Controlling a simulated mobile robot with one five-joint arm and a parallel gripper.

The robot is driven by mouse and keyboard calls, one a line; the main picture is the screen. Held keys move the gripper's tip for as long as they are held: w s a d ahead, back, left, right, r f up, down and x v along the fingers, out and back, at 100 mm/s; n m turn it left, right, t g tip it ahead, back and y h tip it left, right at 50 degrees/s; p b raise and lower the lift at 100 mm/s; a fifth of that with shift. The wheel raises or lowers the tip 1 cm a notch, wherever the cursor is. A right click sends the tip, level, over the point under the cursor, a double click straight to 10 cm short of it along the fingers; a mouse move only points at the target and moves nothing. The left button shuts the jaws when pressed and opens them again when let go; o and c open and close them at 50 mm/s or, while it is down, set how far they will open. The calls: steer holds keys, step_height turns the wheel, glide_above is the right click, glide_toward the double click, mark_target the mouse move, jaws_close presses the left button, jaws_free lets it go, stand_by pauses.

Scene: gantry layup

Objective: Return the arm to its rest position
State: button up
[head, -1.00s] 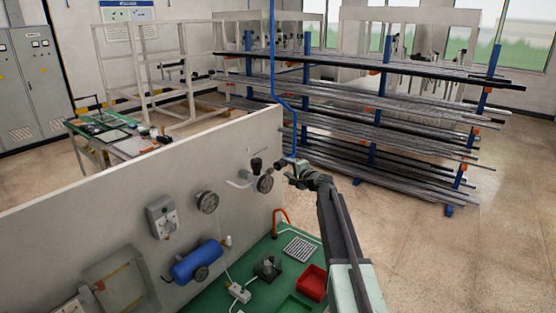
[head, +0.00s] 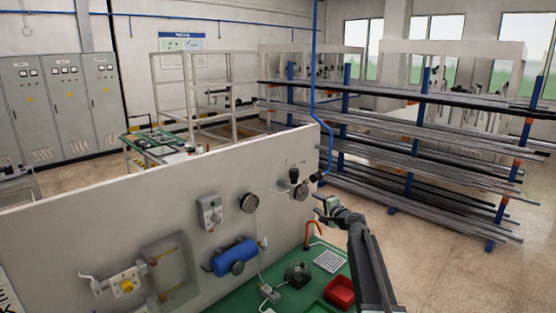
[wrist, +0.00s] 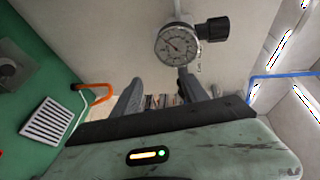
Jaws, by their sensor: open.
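My gripper (head: 328,207) is at the right end of the upright white panel, just below and right of a round gauge (head: 300,193). In the wrist view my gripper (wrist: 163,88) shows two grey fingers standing apart. I see nothing held between them. The gauge (wrist: 176,45), with a black knob beside it, is beyond the fingertips in that view. My arm reaches up from the lower right of the head view.
The white panel (head: 120,230) carries a second gauge (head: 249,202) and a blue cylinder (head: 234,255). A blue hose (head: 325,130) hangs near the gripper. Pipe racks stand behind; floor at right is clear.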

steer(key=s+a+f+n+g+b, duration=0.3)
steer(key=s+a+f+n+b, duration=0.15)
steer(key=s+f, duration=0.55)
steer(key=s+a+f+n+g+b, duration=0.3)
steer(key=s+a+f+g, duration=0.15)
steer(key=s+f, duration=0.55)
steer(key=s+d+f+n+g+h, duration=0.2)
steer(key=s+d+f+g+h, duration=0.1)
steer(key=s, duration=0.9)
steer(key=s+d+f+n+g+h+b, duration=0.1)
steer(key=s+d+f, duration=0.5)
steer(key=s, duration=0.7)
steer(key=n+g+h, duration=0.1)
steer(key=g+h, duration=0.1)
steer(key=g, duration=0.1)
steer(key=shift+s+d+n+h, duration=0.15)
steer(key=shift+d+n+h, duration=0.2)
steer(key=shift+d+h, duration=0.05)
